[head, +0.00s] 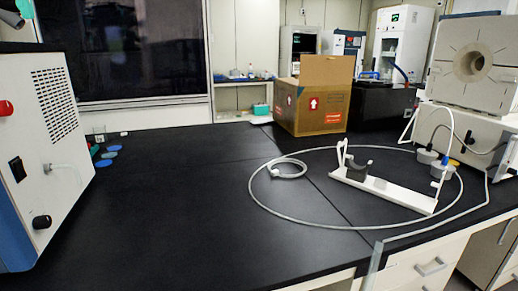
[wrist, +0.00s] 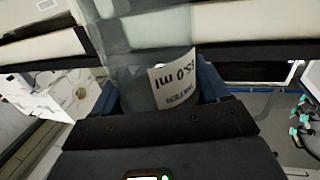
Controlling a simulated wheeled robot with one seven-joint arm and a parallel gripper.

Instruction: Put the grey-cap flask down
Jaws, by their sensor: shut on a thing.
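In the wrist view my gripper (wrist: 160,88) is shut on a clear glass flask (wrist: 125,50). The flask has a white label (wrist: 174,80) with print that reads upside down from here. Its body extends toward the top of the picture, and its grey cap cannot be made out. The blue fingers lie on both sides of the glass. What is directly under the flask cannot be told. In the head view neither my gripper nor the flask can be made out clearly.
The black bench (head: 190,205) is mostly clear in the middle. A white machine (head: 60,130) stands left, with blue and teal discs (head: 107,156) beside it. A white stand (head: 390,190) lies inside a hose loop (head: 262,207) at right. A cardboard box (head: 322,112) stands behind.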

